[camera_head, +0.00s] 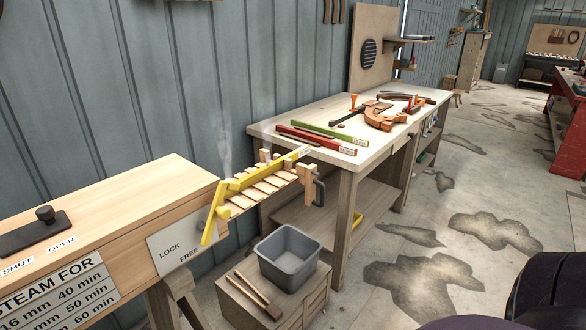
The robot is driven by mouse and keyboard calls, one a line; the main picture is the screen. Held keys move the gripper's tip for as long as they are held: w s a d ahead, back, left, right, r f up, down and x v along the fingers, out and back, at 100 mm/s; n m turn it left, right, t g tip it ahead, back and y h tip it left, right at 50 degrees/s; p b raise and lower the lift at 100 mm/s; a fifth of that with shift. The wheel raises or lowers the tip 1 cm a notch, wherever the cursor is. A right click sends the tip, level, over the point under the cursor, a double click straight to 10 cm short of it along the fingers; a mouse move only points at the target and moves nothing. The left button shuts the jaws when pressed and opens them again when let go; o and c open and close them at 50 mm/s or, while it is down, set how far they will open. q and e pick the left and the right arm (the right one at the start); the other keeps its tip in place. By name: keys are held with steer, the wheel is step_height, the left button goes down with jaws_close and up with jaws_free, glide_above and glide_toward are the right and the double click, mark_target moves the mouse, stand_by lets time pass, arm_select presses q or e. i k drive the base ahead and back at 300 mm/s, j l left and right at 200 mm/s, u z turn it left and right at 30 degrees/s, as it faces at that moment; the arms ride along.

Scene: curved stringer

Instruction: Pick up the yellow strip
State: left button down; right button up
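The yellow strip (250,175) lies along the back of a slatted wooden rack (268,188) beside the right end of the steam box. Another yellow length (212,212) slopes down at the rack's left end; I cannot tell whether it belongs to the same piece. Faint steam rises above the rack. Neither of my grippers shows in the head view. A dark shape at the lower right corner is probably part of my own arm, with no fingers visible.
The wooden steam box (120,205) stands at left. A workbench (375,147) behind holds red and green strips (316,138) and clamps (384,117). A grey bin (288,257) and tongs (258,294) sit on a low crate (290,312). The floor at right is open.

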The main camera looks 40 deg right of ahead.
mark_target(259, 174)
steer(key=z, duration=1.55)
steer(key=i+l+u, duration=0.2)
steer(key=u, duration=0.2)
steer(key=i+l+u, duration=0.15)
steer(key=l+u, duration=0.3)
steer(key=i+l+u, duration=0.15)
steer(key=l, duration=0.2)
steer(key=i+l+u, duration=0.1)
steer(key=l, duration=0.3)
steer(key=i+l, duration=0.1)
steer(key=l, duration=0.45)
steer(key=i+l+u, duration=0.1)
steer(key=l, duration=0.5)
steer(key=i+l, duration=0.15)
steer(key=l, duration=0.45)
steer(key=u, duration=0.05)
